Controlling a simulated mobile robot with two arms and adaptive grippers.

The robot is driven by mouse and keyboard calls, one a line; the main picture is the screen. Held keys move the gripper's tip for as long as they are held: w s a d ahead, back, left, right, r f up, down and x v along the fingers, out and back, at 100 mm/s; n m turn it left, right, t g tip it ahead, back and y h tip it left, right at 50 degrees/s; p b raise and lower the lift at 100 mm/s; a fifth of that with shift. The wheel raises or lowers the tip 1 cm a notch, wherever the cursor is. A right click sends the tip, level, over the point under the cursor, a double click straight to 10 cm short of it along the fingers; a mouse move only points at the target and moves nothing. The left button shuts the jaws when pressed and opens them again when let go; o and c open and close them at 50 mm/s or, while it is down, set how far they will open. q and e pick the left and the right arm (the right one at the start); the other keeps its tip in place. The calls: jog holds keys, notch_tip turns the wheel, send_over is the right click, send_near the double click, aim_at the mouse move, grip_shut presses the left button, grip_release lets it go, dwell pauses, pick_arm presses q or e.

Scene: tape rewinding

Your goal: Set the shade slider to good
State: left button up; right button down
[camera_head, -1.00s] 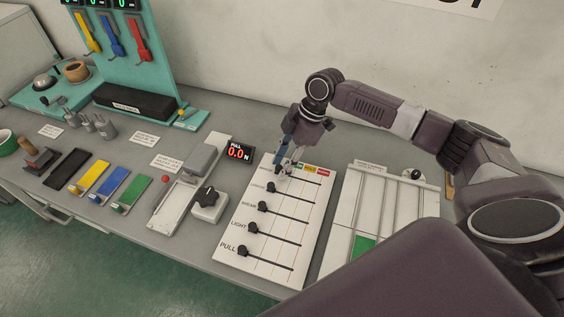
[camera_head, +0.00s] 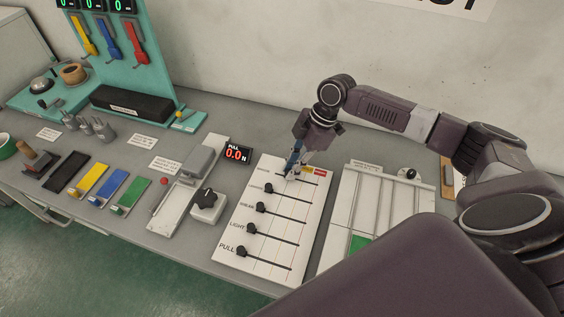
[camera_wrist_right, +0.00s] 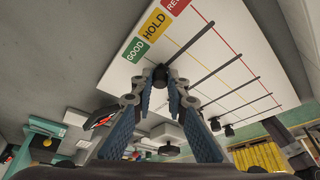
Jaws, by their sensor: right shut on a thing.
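The white slider panel (camera_head: 285,262) lies on the bench with several horizontal slots, each with a black knob. My right gripper (camera_head: 292,175) is over the top slot, its fingers pointing down. In the right wrist view its fingers (camera_wrist_right: 162,84) are shut on a black slider knob (camera_wrist_right: 160,73), just below the green GOOD label (camera_wrist_right: 135,49). The yellow HOLD label (camera_wrist_right: 155,23) and a red label (camera_wrist_right: 176,4) are further right. In the head view the gripper hides this knob and the GOOD label. The top slot's name is unreadable. My left gripper is not in view.
The other knobs, such as the PULL knob (camera_head: 241,251), sit at the left of their slots. A rotary dial (camera_head: 207,199) and a force display (camera_head: 237,153) stand left of the panel. A slotted white tray (camera_head: 335,240) with a green piece lies right of it.

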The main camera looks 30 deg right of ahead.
jog(key=shift+s+d, duration=0.2)
jog(key=shift+w, duration=0.1)
jog(key=shift+a, duration=0.1)
jog(key=c, duration=1.9)
grip_release()
jog(key=v, duration=1.2)
